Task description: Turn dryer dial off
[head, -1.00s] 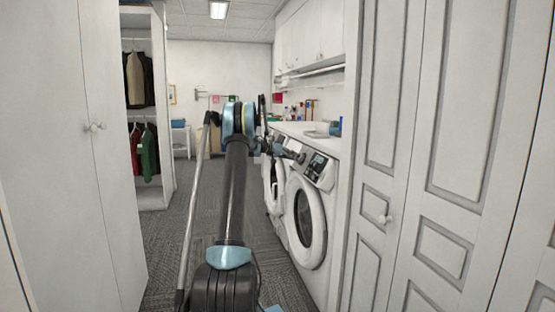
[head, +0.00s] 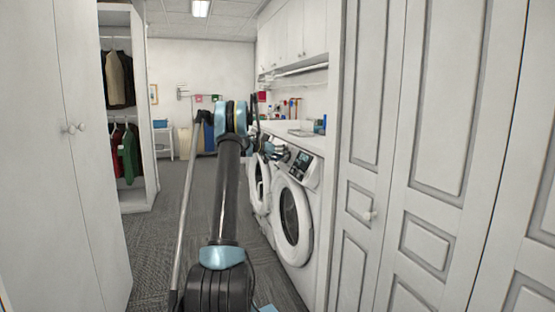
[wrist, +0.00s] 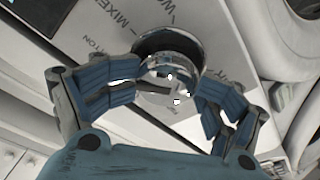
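The dial (wrist: 168,72) is a shiny round metal knob on a light panel printed with words, upper middle in the wrist view. My gripper (wrist: 172,95) has its blue padded fingers apart, one on each side of the dial. The left fingertip overlaps the dial's edge; the right one lies close by its right side. I cannot tell whether either touches. In the head view my gripper (head: 284,153) is at the control panel (head: 303,161) of the nearer white front-loading machine (head: 293,222), and the dial is hidden there.
A second white machine (head: 259,186) stands beyond the nearer one. White closet doors (head: 385,180) stand close on the right and a white cabinet (head: 60,150) on the left. Grey carpet (head: 165,240) is free between. Clothes hang in an open wardrobe (head: 130,205).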

